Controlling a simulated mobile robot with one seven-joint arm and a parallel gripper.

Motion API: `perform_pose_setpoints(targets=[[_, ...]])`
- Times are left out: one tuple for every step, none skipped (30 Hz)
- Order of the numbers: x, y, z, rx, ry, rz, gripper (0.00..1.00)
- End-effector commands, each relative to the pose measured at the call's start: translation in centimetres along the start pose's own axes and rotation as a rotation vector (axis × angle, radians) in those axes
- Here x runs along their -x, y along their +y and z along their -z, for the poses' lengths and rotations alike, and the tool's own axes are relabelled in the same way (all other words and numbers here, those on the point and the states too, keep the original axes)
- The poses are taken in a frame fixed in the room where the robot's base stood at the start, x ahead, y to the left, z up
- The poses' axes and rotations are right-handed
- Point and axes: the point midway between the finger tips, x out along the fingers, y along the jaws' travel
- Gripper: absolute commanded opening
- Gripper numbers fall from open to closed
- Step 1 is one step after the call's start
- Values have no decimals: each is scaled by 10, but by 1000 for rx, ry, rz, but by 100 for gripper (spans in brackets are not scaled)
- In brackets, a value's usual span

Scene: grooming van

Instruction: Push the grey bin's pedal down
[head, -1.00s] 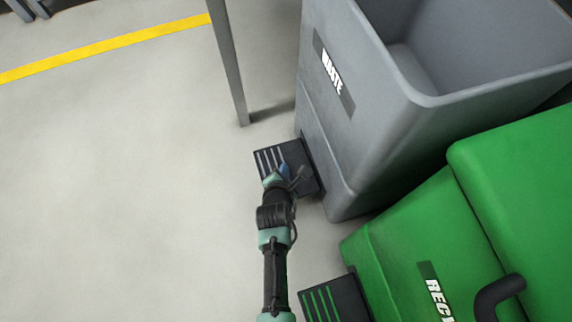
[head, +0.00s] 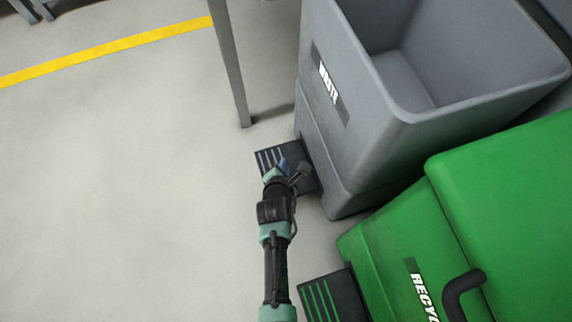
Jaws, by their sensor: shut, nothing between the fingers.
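The grey bin (head: 345,150), marked WASTE, stands right of centre in the head view. Its top is open and I see down into it; no lid shows over the opening. Its black pedal (head: 268,156) with pale grey stripes sticks out at the foot of its left side. My gripper (head: 286,168) is shut and empty, seen from above over the pedal, and hides part of it. It looks to be at or very near the pedal's surface; I cannot tell if they touch.
A green recycling bin (head: 440,225) with a dark handle (head: 460,292) stands close at the lower right. Its green-striped pedal (head: 335,297) is near my arm. A grey post (head: 232,65) rises left of the grey bin. The floor (head: 120,190) to the left is clear, with a yellow line (head: 105,52).

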Motion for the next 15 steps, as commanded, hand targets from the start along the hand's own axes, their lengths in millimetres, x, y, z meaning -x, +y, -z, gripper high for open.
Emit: perform_pose_setpoints(targets=[[7, 6, -5, 0, 0, 0, 0], [9, 7, -6, 0, 0, 0, 0], [12, 9, -8, 0, 0, 0, 0], [13, 10, -10, 0, 0, 0, 0], [15, 11, -11, 0, 0, 0, 0], [18, 13, -13, 0, 0, 0, 0], [19, 14, -14, 0, 0, 0, 0], [20, 14, -14, 0, 0, 0, 0], [20, 15, -15, 0, 0, 0, 0], [20, 15, -15, 0, 0, 0, 0], [20, 14, -15, 0, 0, 0, 0], [19, 14, -14, 0, 0, 0, 0], [19, 14, -14, 0, 0, 0, 0], [19, 14, -14, 0, 0, 0, 0], [19, 14, -14, 0, 0, 0, 0]])
